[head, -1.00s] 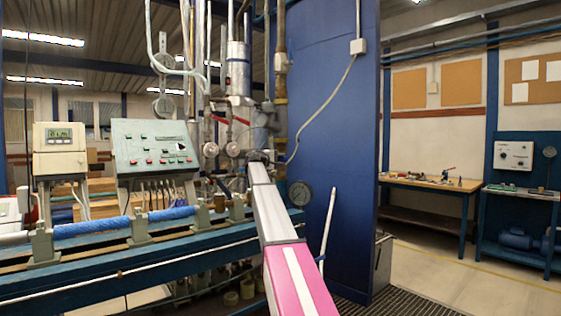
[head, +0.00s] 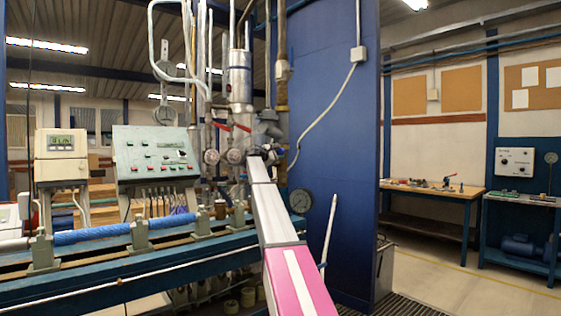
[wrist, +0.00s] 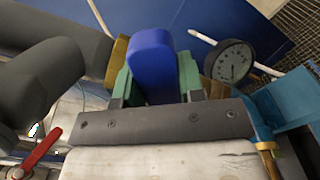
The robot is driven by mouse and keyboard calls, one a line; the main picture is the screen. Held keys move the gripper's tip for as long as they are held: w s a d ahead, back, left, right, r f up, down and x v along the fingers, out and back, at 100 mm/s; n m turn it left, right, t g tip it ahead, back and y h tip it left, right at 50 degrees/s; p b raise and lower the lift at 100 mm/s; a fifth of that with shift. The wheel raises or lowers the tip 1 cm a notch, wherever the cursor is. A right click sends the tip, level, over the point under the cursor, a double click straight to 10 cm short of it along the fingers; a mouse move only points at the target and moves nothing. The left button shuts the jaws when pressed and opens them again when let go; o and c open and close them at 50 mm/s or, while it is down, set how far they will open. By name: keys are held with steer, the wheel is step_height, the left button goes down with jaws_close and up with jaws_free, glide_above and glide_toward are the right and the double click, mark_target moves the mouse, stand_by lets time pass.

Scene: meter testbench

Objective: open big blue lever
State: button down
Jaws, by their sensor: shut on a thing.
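The big blue lever (wrist: 152,60) shows large and close in the wrist view, its rounded end upward. My gripper (wrist: 155,85) has its green fingers on either side of the lever and is shut on it. In the head view my gripper (head: 268,153) is at the far end of my white and pink arm, in front of the pipes. The lever is mostly hidden or too small to tell there.
A round gauge (wrist: 230,65) is close on the right in the wrist view. Thick grey pipes (wrist: 55,85) and a red handle (wrist: 38,152) are on the left. In the head view a control box (head: 155,155) stands on the bench, and a blue wall panel (head: 335,130) is behind.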

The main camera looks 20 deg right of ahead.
steer(key=w+r+n, duration=0.1)
steer(key=n, duration=0.1)
steer(key=w+a+r+n, duration=0.1)
steer(key=w+n, duration=0.1)
steer(key=shift+r+n, duration=0.3)
steer(key=shift+r, duration=0.1)
steer(key=shift+w+a+r+n, duration=0.2)
steer(key=shift+w+n, duration=0.25)
steer(key=shift+n, duration=0.15)
steer(key=shift+w+a+r+n, duration=0.2)
steer(key=shift+w+n, duration=0.2)
steer(key=shift+n, duration=0.2)
steer(key=shift+w+a+r+n, duration=0.1)
steer(key=shift+w+a+n, duration=0.05)
steer(key=shift+w+n, duration=0.35)
steer(key=shift+w+a+r+n, duration=0.15)
steer(key=shift+w+n, duration=0.2)
steer(key=shift+n, duration=0.25)
steer(key=shift+f, duration=0.1)
steer(key=c, duration=0.7)
jaws_free()
steer(key=shift+a, duration=0.1)
steer(key=v, duration=1)
steer(key=shift+s+a, duration=0.15)
steer(key=shift+a, duration=0.15)
